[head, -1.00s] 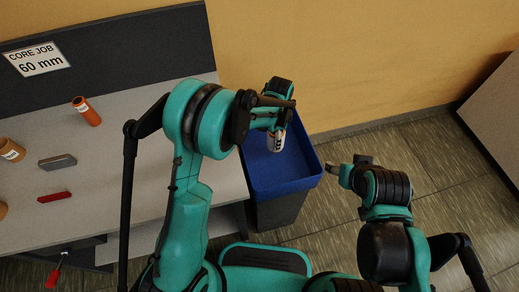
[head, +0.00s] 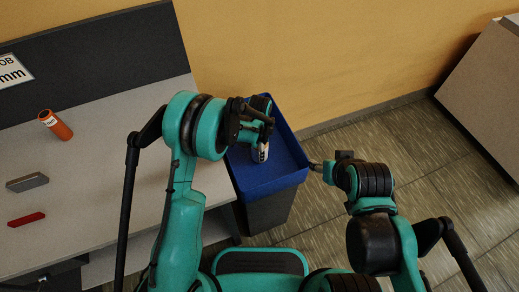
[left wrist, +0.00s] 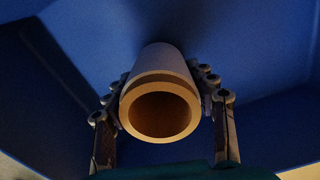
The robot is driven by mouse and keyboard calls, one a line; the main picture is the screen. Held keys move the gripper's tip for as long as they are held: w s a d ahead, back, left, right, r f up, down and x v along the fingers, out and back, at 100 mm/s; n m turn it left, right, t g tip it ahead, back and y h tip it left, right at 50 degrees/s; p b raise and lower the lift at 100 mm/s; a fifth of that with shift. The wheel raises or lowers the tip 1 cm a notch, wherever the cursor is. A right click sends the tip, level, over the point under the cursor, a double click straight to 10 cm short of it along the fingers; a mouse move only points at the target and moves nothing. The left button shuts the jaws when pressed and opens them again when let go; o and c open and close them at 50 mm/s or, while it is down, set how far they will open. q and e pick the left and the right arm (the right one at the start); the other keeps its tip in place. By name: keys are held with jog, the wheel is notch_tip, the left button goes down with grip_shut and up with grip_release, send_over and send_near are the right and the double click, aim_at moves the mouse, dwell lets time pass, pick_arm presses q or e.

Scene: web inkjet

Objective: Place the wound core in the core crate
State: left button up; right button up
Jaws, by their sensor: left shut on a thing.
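The wound core (head: 261,152) is a pale cylinder with dark print. In the left wrist view the core (left wrist: 162,95) shows its open tan end, with the tube wall around a hollow middle. My left gripper (head: 255,137) is shut on it, one finger on each side. The blue-topped bin (head: 275,187), which appears to be the core crate, stands beside the table; its blue walls (left wrist: 255,65) surround the core in the wrist view. I cannot tell how deep the core hangs. My right gripper (head: 322,167) is right of the bin, its jaws unclear.
The grey table (head: 95,190) at left bears an orange core (head: 55,124), a grey block (head: 27,182) and a red tool (head: 26,219). A job sign (head: 14,70) is on the dark back panel. Open floor (head: 420,170) lies right of the bin.

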pick_arm(q)
jog(key=shift+f, duration=0.2)
jog(key=o, duration=1.2)
jog(key=shift+o, duration=0.2)
jog(key=shift+r, duration=0.1)
